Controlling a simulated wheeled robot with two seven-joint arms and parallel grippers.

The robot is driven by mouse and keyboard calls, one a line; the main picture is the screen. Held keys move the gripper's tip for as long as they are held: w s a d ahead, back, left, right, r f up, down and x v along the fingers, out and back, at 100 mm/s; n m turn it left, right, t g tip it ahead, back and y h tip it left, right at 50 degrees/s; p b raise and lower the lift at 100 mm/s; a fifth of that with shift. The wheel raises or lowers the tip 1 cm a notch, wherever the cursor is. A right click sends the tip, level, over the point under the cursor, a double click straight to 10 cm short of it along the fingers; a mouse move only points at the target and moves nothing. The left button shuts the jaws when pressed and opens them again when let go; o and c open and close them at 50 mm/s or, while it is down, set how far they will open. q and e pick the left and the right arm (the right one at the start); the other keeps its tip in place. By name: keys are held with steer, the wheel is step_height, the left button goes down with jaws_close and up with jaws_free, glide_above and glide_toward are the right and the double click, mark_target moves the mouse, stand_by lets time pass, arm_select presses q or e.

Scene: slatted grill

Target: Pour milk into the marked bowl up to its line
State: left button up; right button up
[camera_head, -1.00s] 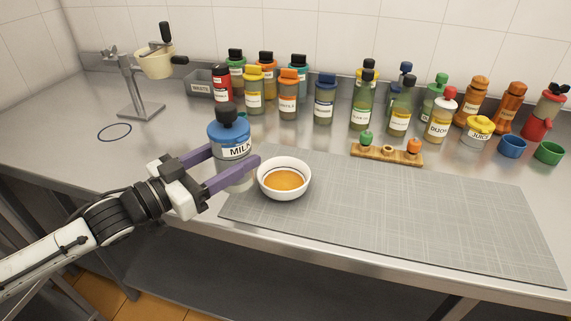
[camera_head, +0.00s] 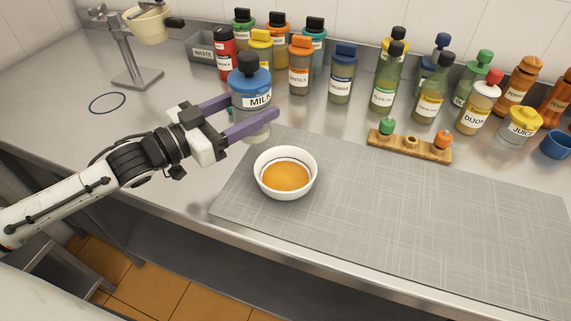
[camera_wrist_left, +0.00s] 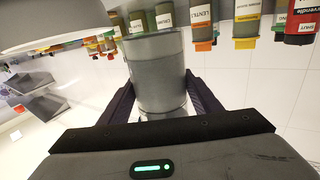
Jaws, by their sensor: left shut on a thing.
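The milk bottle (camera_head: 256,98) has a blue shoulder, a dark cap and a MILK label. My left gripper (camera_head: 255,116) is shut on it, a purple finger on each side, and holds it upright, apparently above the counter. The bottle's grey body also shows between the fingers in the left wrist view (camera_wrist_left: 158,75). The white bowl (camera_head: 286,173) stands on the grey mat, in front and slightly right of the bottle. It holds an orange-brown liquid, with a dark line around its inner wall above the liquid. My right gripper is not in view.
The grey cutting mat (camera_head: 400,215) is clear right of the bowl. A wooden rack (camera_head: 410,147) with small stoppers stands behind it. Several labelled bottles line the back. A waste bin (camera_head: 207,47), a stand (camera_head: 130,50) and a blue ring (camera_head: 108,103) are at left.

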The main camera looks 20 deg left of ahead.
arm_select(q)
steer(key=shift+s+d+f+m, duration=0.1)
steer(key=shift+d+f+m, duration=0.1)
steer(key=shift+f+m, duration=0.25)
steer(key=shift+s+d+f+m, duration=0.1)
steer(key=shift+d+f+m, duration=0.05)
steer(key=shift+f+m, duration=0.3)
steer(key=shift+s+d+r+m, duration=0.15)
steer(key=shift+d+m, duration=0.05)
steer(key=shift+m, duration=0.3)
steer(key=shift+s+d+r+m, duration=0.1)
steer(key=shift+s+d+m, duration=0.15)
steer(key=shift+m, duration=0.35)
steer(key=shift+s+d+m, duration=0.1)
steer(key=shift+d+m, duration=0.2)
steer(key=shift+m, duration=0.3)
steer(key=m+b, duration=0.1)
steer(key=m, duration=0.1)
steer(key=s+d+m+b, duration=0.1)
steer(key=m, duration=0.1)
steer(key=shift+d+b, duration=0.15)
steer(key=shift+b, duration=0.25)
steer(key=shift+r+m, duration=0.3)
steer(key=shift+m, duration=0.4)
steer(key=shift+f+m+b, duration=0.3)
steer(key=shift+m+b, duration=0.5)
steer(key=shift+b, duration=0.05)
stand_by(1.7)
steer(key=shift+r, duration=0.1)
stand_by(1.2)
